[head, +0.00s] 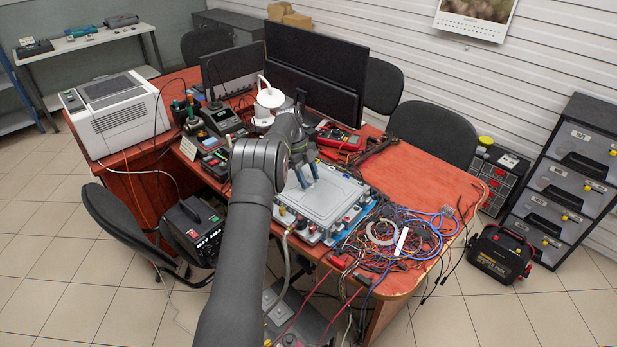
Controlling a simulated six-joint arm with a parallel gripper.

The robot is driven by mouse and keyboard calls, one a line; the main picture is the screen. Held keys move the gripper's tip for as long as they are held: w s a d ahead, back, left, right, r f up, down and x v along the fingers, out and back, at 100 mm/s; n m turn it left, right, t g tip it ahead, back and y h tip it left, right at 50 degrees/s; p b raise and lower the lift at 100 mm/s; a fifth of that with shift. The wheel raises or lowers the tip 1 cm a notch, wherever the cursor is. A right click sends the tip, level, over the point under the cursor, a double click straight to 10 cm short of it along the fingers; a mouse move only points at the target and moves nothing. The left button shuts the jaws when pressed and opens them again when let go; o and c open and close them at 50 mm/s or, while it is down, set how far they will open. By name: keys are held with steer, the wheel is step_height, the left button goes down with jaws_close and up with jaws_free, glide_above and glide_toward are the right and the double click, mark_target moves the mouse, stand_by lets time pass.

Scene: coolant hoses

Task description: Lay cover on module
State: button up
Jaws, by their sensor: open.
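A flat grey rectangular cover (338,196) with a raised border lies over the module (308,234) on the red-brown desk. It looks about level; from this view I cannot tell whether it is fully seated all round. Fittings and connectors show along the module's front and right sides. My gripper (308,181), with dark blue-grey fingers, points down at the cover's far left part. It is open, and I cannot tell whether the fingers touch the cover. My arm hides the module's left side.
A tangle of coloured wires (408,238) lies right of the module, with a white tape roll (381,233) on it. A red multimeter (340,137) and monitors (318,70) stand behind. The desk's right part (440,182) is mostly clear.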

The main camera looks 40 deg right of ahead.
mark_target(308, 179)
steer(key=shift+r, duration=0.45)
steer(key=v, duration=0.7)
steer(key=shift+r, duration=0.1)
steer(key=x, duration=0.8)
steer(key=shift+w+f, duration=0.15)
steer(key=shift+f, duration=0.15)
step_height(308, 179, up, 3)
steer(key=shift+r, duration=1)
